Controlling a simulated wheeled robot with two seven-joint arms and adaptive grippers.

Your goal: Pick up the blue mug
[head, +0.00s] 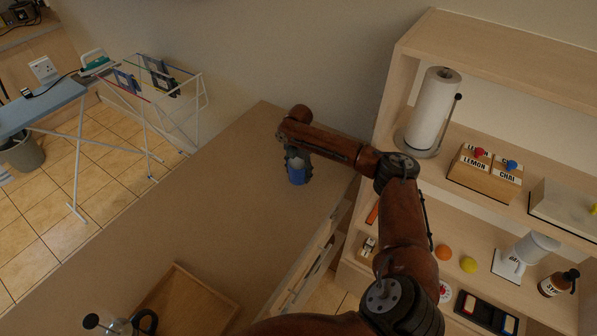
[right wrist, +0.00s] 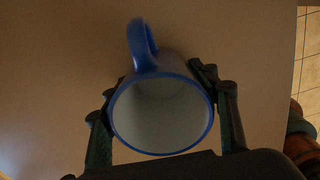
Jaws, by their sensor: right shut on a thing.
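The blue mug (head: 298,175) is near the far end of the wooden counter in the head view, under my right gripper (head: 297,155). In the right wrist view the mug (right wrist: 162,112) shows a blue rim, a pale empty inside and a blue handle pointing away from the gripper. My right gripper (right wrist: 165,108) has one finger on each side of the mug and is shut on it. I cannot tell whether the mug's base touches the counter. My left gripper is not in view.
The counter (head: 205,205) is clear around the mug. A wooden tray (head: 190,305) and a glass jug (head: 115,325) stand at its near end. A shelf unit (head: 400,75) with a paper roll (head: 433,108) and boxes stands right. A drying rack (head: 150,95) is on the floor left.

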